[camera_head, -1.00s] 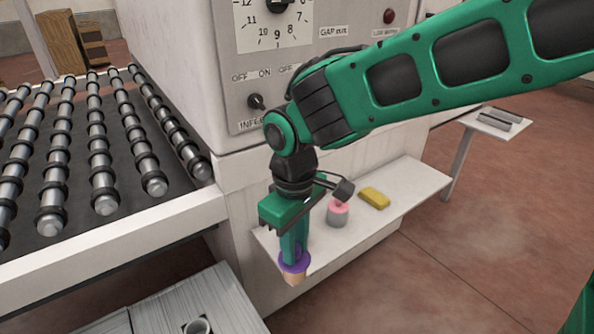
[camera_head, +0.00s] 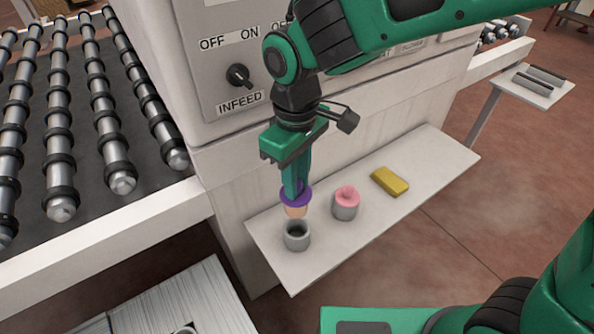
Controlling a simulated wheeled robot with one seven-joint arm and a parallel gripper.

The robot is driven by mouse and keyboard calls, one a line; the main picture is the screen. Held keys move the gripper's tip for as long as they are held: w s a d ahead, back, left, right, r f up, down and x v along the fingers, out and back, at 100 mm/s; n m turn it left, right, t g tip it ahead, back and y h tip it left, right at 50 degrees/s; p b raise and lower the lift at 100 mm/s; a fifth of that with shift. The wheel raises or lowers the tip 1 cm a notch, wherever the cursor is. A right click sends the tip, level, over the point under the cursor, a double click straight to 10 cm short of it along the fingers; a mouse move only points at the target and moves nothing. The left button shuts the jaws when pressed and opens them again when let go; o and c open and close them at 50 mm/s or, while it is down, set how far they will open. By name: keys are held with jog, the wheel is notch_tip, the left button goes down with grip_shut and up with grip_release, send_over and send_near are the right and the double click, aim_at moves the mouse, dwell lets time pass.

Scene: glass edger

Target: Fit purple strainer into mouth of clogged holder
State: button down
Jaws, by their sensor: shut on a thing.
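The purple strainer (camera_head: 296,209) has a purple rim and a tan cup below it. My gripper (camera_head: 295,188) points down and is shut on the strainer, holding it upright. The strainer hangs just above a grey round holder (camera_head: 297,239) with a dark open mouth, on the white shelf (camera_head: 322,236). A small gap shows between the cup's bottom and the mouth. A second grey holder (camera_head: 345,210) stands to the right with a pink piece (camera_head: 347,195) in its top. I cannot see what is inside the open holder, or tell from markings which is clogged.
A yellow block (camera_head: 390,181) lies on the shelf to the right of the holders. The machine's panel with the infeed knob (camera_head: 238,75) rises behind. A roller conveyor (camera_head: 75,120) is at the left. The shelf's right end is clear.

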aim_at(297, 200)
jog(key=shift+d+f+m, duration=0.1)
jog(key=shift+m, duration=0.2)
jog(key=shift+s+f, duration=0.1)
jog(key=shift+f, duration=2.8)
jog(key=shift+s+f, duration=0.1)
jog(key=shift+f, duration=3.1)
jog(key=c, duration=1.5)
grip_release()
jog(key=shift+r, duration=0.1)
notch_tip(297, 200, up, 10)
jog(key=shift+r, duration=0.25)
